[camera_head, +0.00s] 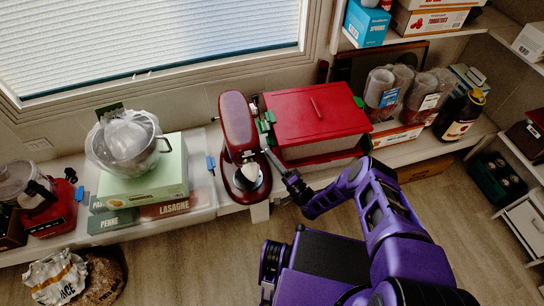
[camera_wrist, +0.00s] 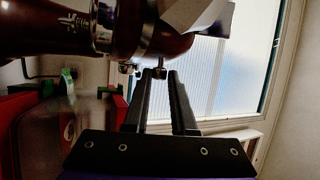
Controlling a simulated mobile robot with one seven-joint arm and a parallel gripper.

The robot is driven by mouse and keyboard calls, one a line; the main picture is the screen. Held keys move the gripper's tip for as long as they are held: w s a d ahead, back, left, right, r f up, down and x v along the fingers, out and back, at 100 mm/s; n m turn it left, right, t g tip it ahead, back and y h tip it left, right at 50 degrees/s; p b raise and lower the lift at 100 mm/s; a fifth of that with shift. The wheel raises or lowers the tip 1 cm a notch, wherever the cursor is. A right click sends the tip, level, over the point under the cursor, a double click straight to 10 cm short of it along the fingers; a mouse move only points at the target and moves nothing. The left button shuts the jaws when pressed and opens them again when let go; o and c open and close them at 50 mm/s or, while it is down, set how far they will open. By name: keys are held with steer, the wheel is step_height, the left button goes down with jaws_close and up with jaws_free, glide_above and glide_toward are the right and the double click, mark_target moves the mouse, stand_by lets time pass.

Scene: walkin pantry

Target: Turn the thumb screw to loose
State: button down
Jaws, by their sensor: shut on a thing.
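The dark red stand mixer (camera_head: 238,125) stands on the counter, with a pale bowl or attachment under its head. In the wrist view the mixer head (camera_wrist: 165,42) hangs across the top, with a metal band around it. The thumb screw (camera_wrist: 159,73) is a small metal knob at the underside of the head in that view. My gripper (camera_wrist: 160,78) has its two dark fingertips closed about this knob, one on each side. In the head view my gripper (camera_head: 268,153) reaches to the mixer's right side, and the screw is too small to make out.
A metal pot (camera_head: 128,148) sits on a pale green box (camera_head: 150,182) to the left.

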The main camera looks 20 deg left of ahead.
steer(key=shift+w+a+n+y, duration=0.1)
steer(key=shift+n+y, duration=0.2)
steer(key=shift+y, duration=0.2)
steer(key=c, duration=0.7)
jaws_free()
steer(key=shift+c, duration=0.2)
